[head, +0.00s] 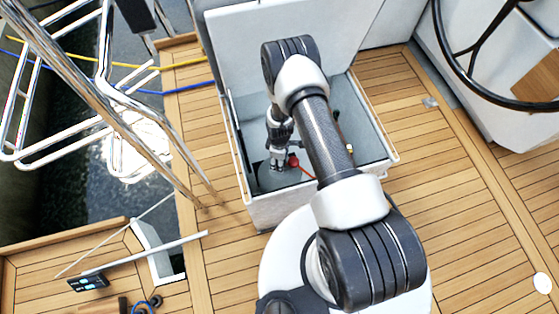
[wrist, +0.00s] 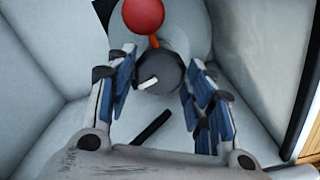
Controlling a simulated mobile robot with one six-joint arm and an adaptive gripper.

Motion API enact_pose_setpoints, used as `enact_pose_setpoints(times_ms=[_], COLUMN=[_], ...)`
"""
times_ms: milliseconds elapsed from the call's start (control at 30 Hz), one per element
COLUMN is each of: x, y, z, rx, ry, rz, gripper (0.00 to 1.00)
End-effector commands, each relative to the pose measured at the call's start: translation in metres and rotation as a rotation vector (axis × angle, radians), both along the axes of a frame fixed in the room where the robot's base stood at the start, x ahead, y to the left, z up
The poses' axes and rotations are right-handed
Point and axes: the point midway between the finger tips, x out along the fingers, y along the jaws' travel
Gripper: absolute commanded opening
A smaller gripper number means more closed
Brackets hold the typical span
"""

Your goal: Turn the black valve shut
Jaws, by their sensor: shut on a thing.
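The black valve is a dark round knob (wrist: 172,75) with a white pointer mark, low inside an open white locker. In the wrist view it sits between the two blue-padded fingers of my gripper (wrist: 161,65), which is shut on it. The pointer slants toward the lower left. In the head view my gripper (head: 277,163) reaches down into the locker, and I cannot make out the knob there. A red ball (wrist: 143,15) on an orange stem stands just beyond the knob; it also shows right of my gripper in the head view (head: 293,160).
The locker (head: 272,212) has close walls around my gripper, with its lid (head: 340,35) raised behind. A black bar (wrist: 152,127) lies below the knob in the wrist view. A steering wheel (head: 452,60) is at right; teak deck (head: 440,190) beside the locker is clear.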

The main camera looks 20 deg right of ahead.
Motion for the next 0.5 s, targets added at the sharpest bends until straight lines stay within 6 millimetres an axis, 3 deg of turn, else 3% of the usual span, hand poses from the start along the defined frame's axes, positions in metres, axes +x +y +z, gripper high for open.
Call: enact_pose_setpoints(times_ms=[500], x=[0.0004], y=[0.0], z=[-0.001], rx=[0.0], ry=[0.0], rz=[-0.491], gripper=[0.24])
